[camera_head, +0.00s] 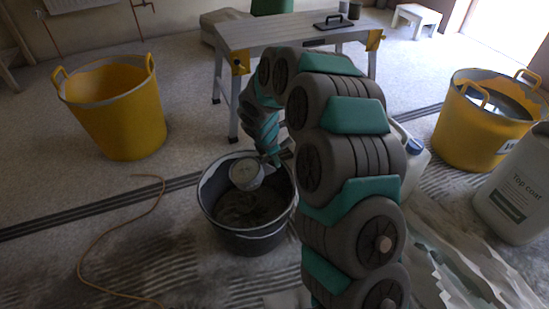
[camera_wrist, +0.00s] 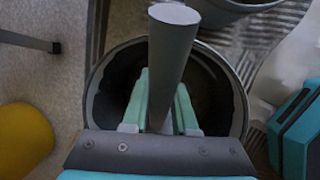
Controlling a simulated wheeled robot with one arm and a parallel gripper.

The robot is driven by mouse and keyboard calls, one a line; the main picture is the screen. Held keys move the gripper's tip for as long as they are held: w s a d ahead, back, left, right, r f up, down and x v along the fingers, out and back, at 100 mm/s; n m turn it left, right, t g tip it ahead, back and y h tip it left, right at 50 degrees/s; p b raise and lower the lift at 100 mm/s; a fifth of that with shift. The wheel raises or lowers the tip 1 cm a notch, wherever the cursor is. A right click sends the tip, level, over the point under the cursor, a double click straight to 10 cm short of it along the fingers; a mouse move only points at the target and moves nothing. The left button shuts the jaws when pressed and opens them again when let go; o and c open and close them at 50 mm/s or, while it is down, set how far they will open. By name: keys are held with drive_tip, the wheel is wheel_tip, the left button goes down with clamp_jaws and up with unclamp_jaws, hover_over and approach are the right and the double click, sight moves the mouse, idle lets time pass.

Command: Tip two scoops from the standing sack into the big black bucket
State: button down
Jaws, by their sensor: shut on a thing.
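The big black bucket (camera_head: 262,239) stands on the floor in the middle of the head view, with a dark grey mass low inside. My gripper (camera_head: 275,158) is over its far right rim. It is shut on the grey handle of a scoop (camera_head: 246,174), which also shows in the wrist view (camera_wrist: 174,55). The scoop's round pale head is within the bucket's mouth, above the grey mass. I cannot tell whether it holds powder. In the wrist view my gripper's teal fingers (camera_wrist: 160,105) close around the handle, before a round dark rim. I cannot make out the standing sack.
A yellow tub (camera_head: 118,115) stands at the left, another (camera_head: 470,135) at the right. A jug marked Top Coat (camera_head: 517,190) and a white can (camera_head: 415,165) are right of my arm. A workbench (camera_head: 265,35) stands behind. An orange cable (camera_head: 125,232) lies on the left floor.

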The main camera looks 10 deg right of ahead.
drive_tip(key=shift+s+a+r+t+h+b, duration=0.1)
drive_tip(key=shift+a+r+t+h+b, duration=0.1)
drive_tip(key=shift+a+r+h+b, duration=0.3)
drive_tip(key=shift+a+r+t+h+b, duration=0.2)
drive_tip(key=shift+r+h+b, duration=0.2)
drive_tip(key=shift+h, duration=0.5)
drive_tip(key=shift+s+a+r+n+t+h, duration=0.15)
drive_tip(key=shift+a+r+t+h, duration=0.1)
drive_tip(key=shift+r+h, duration=0.25)
drive_tip(key=shift+a+r+n+t+h, duration=0.15)
drive_tip(key=shift+a+r+h, duration=0.1)
drive_tip(key=shift+r+h, duration=0.2)
drive_tip(key=a+r+h, duration=0.1)
drive_tip(key=r+h, duration=0.1)
drive_tip(key=a+r+t+h+p, duration=0.1)
drive_tip(key=r+h, duration=0.1)
drive_tip(key=s+a+r+t+h, duration=0.1)
drive_tip(key=h, duration=0.1)
drive_tip(key=shift+r+n+h, duration=0.25)
drive_tip(key=shift+r+n, duration=0.15)
